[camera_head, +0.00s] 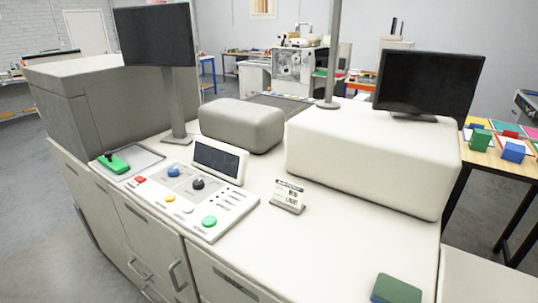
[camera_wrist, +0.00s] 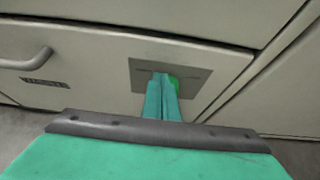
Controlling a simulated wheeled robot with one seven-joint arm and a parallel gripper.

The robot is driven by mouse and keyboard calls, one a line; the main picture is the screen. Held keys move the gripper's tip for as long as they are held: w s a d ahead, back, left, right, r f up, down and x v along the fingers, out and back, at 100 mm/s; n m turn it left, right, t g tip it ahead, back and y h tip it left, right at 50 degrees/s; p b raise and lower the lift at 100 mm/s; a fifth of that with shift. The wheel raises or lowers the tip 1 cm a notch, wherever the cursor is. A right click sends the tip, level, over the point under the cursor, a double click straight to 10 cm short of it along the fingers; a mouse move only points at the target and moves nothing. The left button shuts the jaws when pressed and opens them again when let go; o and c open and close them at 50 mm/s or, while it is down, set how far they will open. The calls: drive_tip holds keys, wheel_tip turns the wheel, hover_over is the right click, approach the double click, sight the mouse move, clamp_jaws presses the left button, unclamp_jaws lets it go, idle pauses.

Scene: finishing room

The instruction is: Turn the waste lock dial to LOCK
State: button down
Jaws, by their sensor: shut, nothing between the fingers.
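In the wrist view, a green round dial (camera_wrist: 174,82) sits on a grey metal plate (camera_wrist: 142,68) fixed to a pale cabinet front. My gripper (camera_wrist: 161,78) is shut, with its two teal fingers together and nothing between them. The fingertips are in front of the plate and overlap the dial's left side, hiding part of it. I cannot tell whether they touch it. The plate's markings are too blurred to read, and the dial's setting cannot be made out. The dial does not show in the head view.
A drawer handle (camera_wrist: 28,60) and a dark label (camera_wrist: 45,82) are left of the plate. In the head view, a control panel (camera_head: 190,211) with several coloured knobs lies on the white machine top. A green-topped block (camera_head: 396,289) shows at the bottom right. Grey floor (camera_head: 50,250) is open at left.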

drive_tip(key=shift+d+f, duration=0.1)
idle(0.4)
drive_tip(key=shift+s+d, duration=0.55)
drive_tip(key=shift+d, duration=0.2)
drive_tip(key=shift+s+d, duration=0.35)
drive_tip(key=shift+d, duration=0.1)
idle(0.5)
drive_tip(key=s+a, duration=0.3)
drive_tip(key=s, duration=0.2)
drive_tip(key=shift+r, duration=0.4)
idle(0.4)
drive_tip(key=shift+a, duration=0.1)
